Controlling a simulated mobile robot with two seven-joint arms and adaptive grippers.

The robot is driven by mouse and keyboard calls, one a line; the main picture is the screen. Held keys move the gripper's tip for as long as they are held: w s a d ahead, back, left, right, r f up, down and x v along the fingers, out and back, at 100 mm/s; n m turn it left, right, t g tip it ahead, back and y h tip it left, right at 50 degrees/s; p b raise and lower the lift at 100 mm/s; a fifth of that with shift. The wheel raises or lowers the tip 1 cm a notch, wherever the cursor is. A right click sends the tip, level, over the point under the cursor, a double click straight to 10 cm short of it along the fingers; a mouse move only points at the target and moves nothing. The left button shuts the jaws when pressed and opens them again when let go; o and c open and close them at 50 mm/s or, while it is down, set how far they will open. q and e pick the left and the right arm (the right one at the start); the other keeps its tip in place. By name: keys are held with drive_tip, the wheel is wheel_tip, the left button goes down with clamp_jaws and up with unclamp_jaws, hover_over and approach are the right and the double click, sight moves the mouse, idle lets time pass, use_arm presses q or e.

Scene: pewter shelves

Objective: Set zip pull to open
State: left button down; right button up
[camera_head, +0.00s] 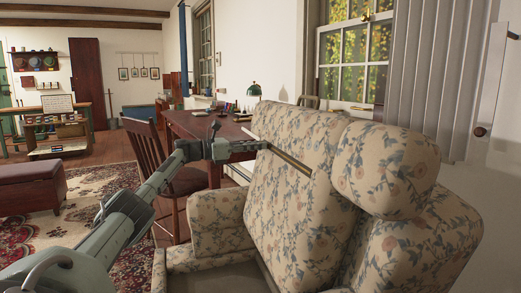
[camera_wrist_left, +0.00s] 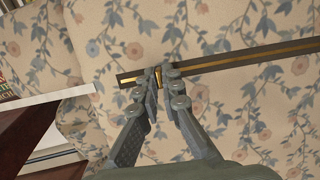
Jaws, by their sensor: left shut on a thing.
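A floral armchair (camera_head: 290,205) fills the front right, and a dark zip strip (camera_head: 293,162) with a brass line runs slantwise across its back. In the left wrist view the strip (camera_wrist_left: 245,62) crosses the fabric, with a short end left of my fingers. My left gripper (camera_head: 262,146) reaches the strip near its upper left end. In the wrist view its fingertips (camera_wrist_left: 163,72) are closed on the small brass zip pull (camera_wrist_left: 158,73), which they mostly hide. My right gripper is not in view.
A wooden desk (camera_head: 205,126) with small items and a green lamp (camera_head: 254,90) stands behind the armchair. A wooden chair (camera_head: 150,160) stands close behind my left arm. A brown ottoman (camera_head: 32,186) and a patterned rug (camera_head: 95,190) lie at left.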

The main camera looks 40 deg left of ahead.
use_arm(q)
drive_tip(key=c, duration=1.7)
unclamp_jaws()
drive_tip(key=v, duration=1.2)
